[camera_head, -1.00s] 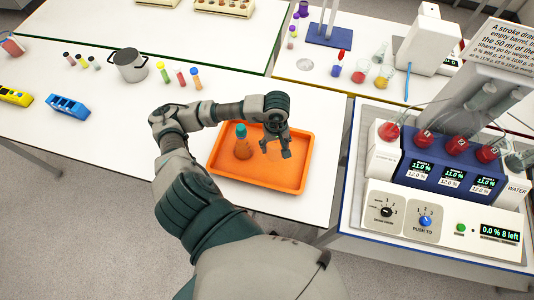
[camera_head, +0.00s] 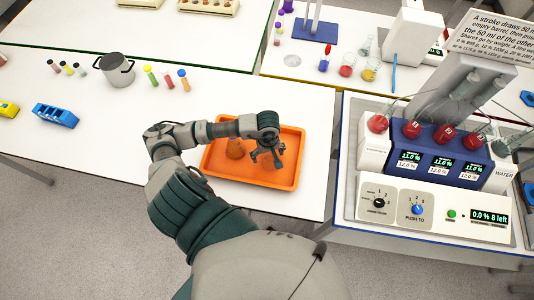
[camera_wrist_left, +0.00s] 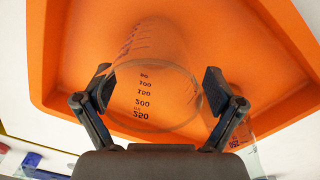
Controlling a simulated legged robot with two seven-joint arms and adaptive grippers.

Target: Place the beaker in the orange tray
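The orange tray (camera_head: 217,172) lies on the white table in the head view, and its floor and walls fill much of the left wrist view (camera_wrist_left: 230,30). The clear glass beaker (camera_wrist_left: 150,95), with dark volume marks up to 250, is inside the tray in the left wrist view. It is hard to make out in the head view. My left gripper (camera_head: 267,155) is low over the tray. Its fingers are spread on both sides of the beaker in the left wrist view (camera_wrist_left: 158,92), with a small gap at the right finger. My right gripper is not in view.
A dispensing machine (camera_head: 430,165) is at the right.

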